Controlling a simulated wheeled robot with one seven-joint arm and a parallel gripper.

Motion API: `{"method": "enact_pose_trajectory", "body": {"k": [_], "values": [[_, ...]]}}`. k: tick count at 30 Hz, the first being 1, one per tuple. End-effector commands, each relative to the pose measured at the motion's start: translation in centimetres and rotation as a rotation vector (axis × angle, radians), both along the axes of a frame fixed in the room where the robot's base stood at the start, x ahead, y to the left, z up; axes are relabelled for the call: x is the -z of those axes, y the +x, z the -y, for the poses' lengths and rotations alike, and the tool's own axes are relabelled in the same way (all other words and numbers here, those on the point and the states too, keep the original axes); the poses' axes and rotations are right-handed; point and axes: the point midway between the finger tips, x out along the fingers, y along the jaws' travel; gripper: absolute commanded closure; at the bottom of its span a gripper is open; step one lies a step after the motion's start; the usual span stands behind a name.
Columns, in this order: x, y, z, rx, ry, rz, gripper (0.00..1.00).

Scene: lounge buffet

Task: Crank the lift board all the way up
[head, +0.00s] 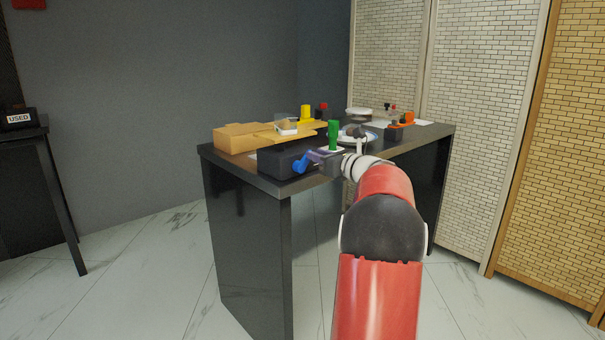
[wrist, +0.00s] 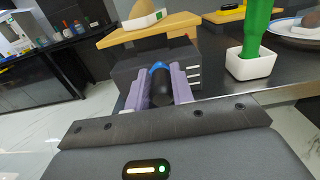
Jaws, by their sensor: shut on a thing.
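A black crank box (head: 285,160) stands at the near left corner of the dark table, with a blue crank (head: 301,163) on its side. A tan lift board (wrist: 182,24) shows above the box in the wrist view and carries a small white tray with a tan piece in it. It also shows in the head view (head: 300,129). My gripper (wrist: 161,88) has its purple fingers on both sides of the crank's dark knob (wrist: 162,95) and is shut on it. Part of the blue crank shows behind the knob in the wrist view (wrist: 159,66).
A green bottle (head: 334,135) stands in a white holder close to the right of my gripper. A plate (head: 357,138) is behind it. Yellow, red and orange items stand farther back on the table (head: 247,183). Open floor lies left of the table.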

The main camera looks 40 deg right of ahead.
Motion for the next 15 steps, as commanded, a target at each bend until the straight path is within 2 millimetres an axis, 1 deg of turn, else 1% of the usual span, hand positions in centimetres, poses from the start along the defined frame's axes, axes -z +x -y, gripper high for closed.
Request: {"method": "enact_pose_trajectory", "body": {"k": [1,8,11,15], "values": [[0.4,0.1,-0.3,-0.009,0.005,-0.005,1.0],[0.7,0.2,-0.3,-0.008,0.006,-0.01,1.0],[0.5,0.1,-0.8,-0.009,0.006,-0.01,1.0],[-0.1,0.1,-1.9,-0.01,0.005,-0.01,1.0]]}}
